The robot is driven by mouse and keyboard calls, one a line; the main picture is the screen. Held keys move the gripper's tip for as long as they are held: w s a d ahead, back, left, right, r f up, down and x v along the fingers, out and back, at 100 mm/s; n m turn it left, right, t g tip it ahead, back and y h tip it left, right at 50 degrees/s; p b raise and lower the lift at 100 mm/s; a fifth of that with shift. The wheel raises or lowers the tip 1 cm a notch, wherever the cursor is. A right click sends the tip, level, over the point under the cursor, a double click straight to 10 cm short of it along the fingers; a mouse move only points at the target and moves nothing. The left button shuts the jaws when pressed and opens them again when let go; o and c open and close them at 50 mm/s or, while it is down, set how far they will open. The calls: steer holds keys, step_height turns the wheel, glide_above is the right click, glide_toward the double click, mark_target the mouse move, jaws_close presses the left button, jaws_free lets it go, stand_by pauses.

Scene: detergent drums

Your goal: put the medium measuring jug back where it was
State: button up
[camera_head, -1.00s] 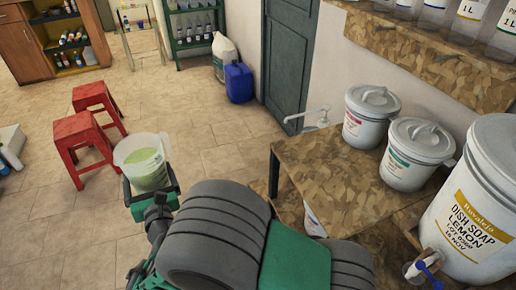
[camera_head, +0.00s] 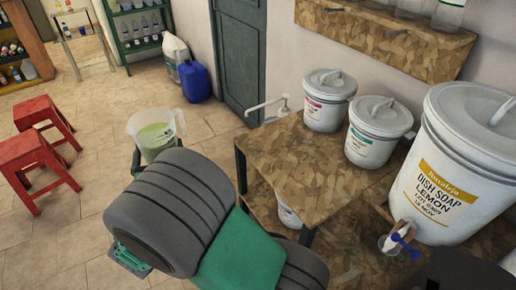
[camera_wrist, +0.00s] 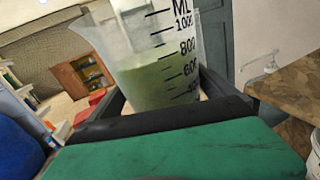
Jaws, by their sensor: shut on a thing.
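A clear measuring jug (camera_head: 153,133) with pale green liquid is held up in my gripper (camera_head: 150,156), left of the wooden table. In the wrist view the jug (camera_wrist: 152,70) fills the middle, between the dark fingers of my gripper (camera_wrist: 160,98). Its black scale marks run up to 1000 ML, and the liquid stands near 800. The jug looks roughly upright in the head view. My arm hides its lower part there.
The camouflage-patterned table (camera_head: 300,165) bears two white tubs (camera_head: 376,130). A big dish soap drum (camera_head: 455,165) with a tap (camera_head: 398,240) stands at right. A shelf (camera_head: 385,35) hangs above. Red stools (camera_head: 35,160) stand at left; open tiled floor lies between.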

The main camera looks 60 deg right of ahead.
steer(key=s+d+m+g+h+b, duration=0.2)
steer(key=s+d+m+g+h, duration=0.3)
steer(key=s+d, duration=0.7)
steer(key=s+d+m+g+b, duration=0.1)
steer(key=s+d+m+g, duration=0.35)
steer(key=s+d, duration=0.75)
steer(key=shift+n+g, duration=0.55)
steer(key=shift+g, duration=0.4)
steer(key=w+d+f+b, duration=0.1)
steer(key=d+f, duration=0.2)
steer(key=w+d+f+b, duration=0.1)
steer(key=w+d+f, duration=0.1)
steer(key=d+f, duration=0.1)
steer(key=w+d+f+b, duration=0.1)
steer(key=d+f, duration=0.2)
steer(key=shift+w+d+f, duration=0.1)
steer(key=shift+w+d, duration=0.2)
steer(key=shift+w, duration=0.1)
steer(key=shift+w+d+f+b, duration=0.1)
steer(key=shift+f+b, duration=0.4)
steer(key=shift+f, duration=1.1)
steer(key=shift+f, duration=0.2)
steer(key=o, duration=1.7)
steer(key=shift+f, duration=0.1)
